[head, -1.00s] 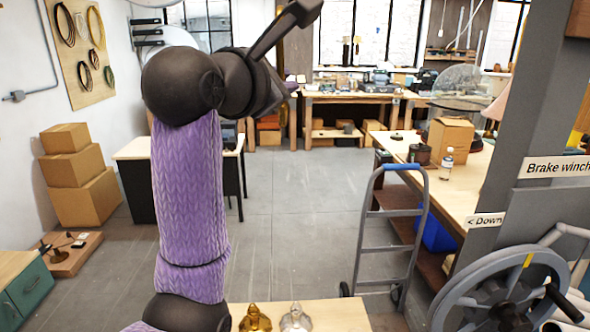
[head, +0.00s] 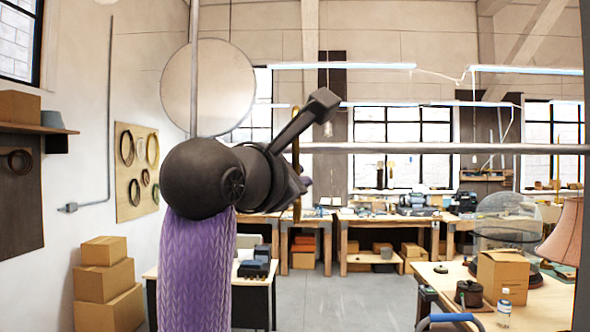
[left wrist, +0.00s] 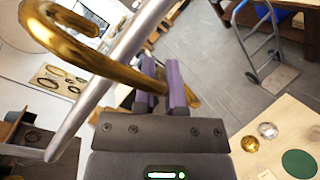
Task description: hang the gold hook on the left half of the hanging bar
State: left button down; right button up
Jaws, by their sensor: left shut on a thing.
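The gold hook (left wrist: 75,50) is large in the left wrist view, its curl at the upper left. My left gripper (left wrist: 163,88) is shut on its shank with purple fingertips. The grey hanging bar (left wrist: 88,118) runs diagonally behind the shank there. In the head view the bar (head: 450,148) runs level across the picture, its left part hidden behind my arm. The hook (head: 297,206) shows as a thin gold upright beside my dark left gripper (head: 303,183), at the bar's height. I cannot tell whether hook and bar touch. My right gripper is out of view.
Below, the left wrist view shows a table (left wrist: 255,110) with a gold figure (left wrist: 250,144), a silver figure (left wrist: 267,130) and a green disc (left wrist: 300,163). A hand truck (left wrist: 270,65) stands on the floor. Cardboard boxes (head: 105,290) are stacked at the left.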

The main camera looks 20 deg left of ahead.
pick_arm(q)
jog(key=shift+w+a+r+p, duration=0.2)
jog(key=shift+w+r+p, duration=0.1)
jog(key=shift+w, duration=0.2)
jog(key=shift+w+a+f+b, duration=0.1)
jog(key=shift+w+f+b, duration=0.2)
jog(key=shift+f, duration=0.2)
jog(key=shift+w+f+b, duration=0.15)
jog(key=shift+f+b, duration=0.25)
jog(key=shift+f, duration=0.1)
jog(key=shift+w+f+b, duration=0.2)
jog(key=shift+f+b, duration=0.3)
jog(key=shift+f, duration=0.3)
jog(key=c, duration=0.6)
grip_release()
jog(key=shift+s+a+b, duration=0.1)
jog(key=shift+s+b, duration=0.25)
jog(key=shift+s, duration=0.1)
jog(key=s+b, duration=0.1)
jog(key=s, duration=0.2)
jog(key=s+b, duration=0.1)
jog(key=s, duration=0.2)
jog(key=s+a+b, duration=0.1)
jog(key=s, duration=0.2)
jog(key=shift+r, duration=0.25)
